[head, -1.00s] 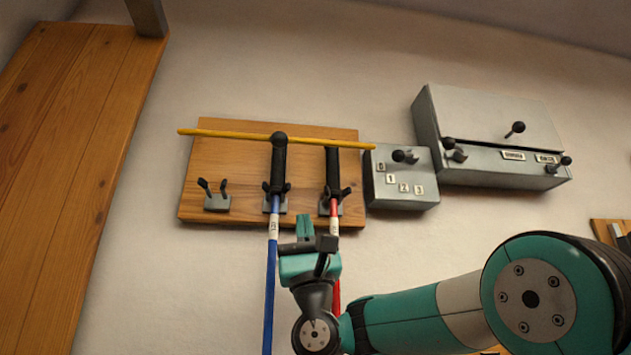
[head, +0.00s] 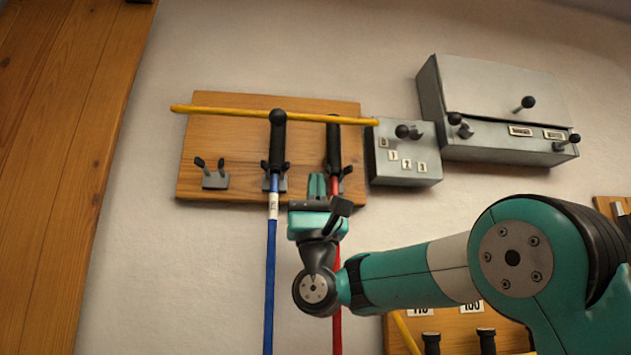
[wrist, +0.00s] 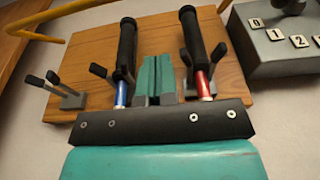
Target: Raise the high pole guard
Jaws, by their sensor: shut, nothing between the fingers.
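The high pole guard is a long yellow bar (head: 225,112) across the upper part of a wooden board on the wall. It lies nearly level, in front of or close against the black grips of a blue pole (head: 271,260) and a red pole (head: 337,250). In the wrist view part of the yellow bar (wrist: 35,36) shows at the upper left. My gripper (head: 317,184) is shut and empty, below the bar and in front of the red pole's upper part. In the wrist view its closed fingers (wrist: 155,76) point up between the two black grips.
The wooden board (head: 225,145) carries forked holders, the left one (head: 214,178) empty. A grey numbered box (head: 405,170) with a lever sits close by the bar's right end. A larger grey box (head: 490,95) is farther right. A lower board (head: 455,330) shows below my arm.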

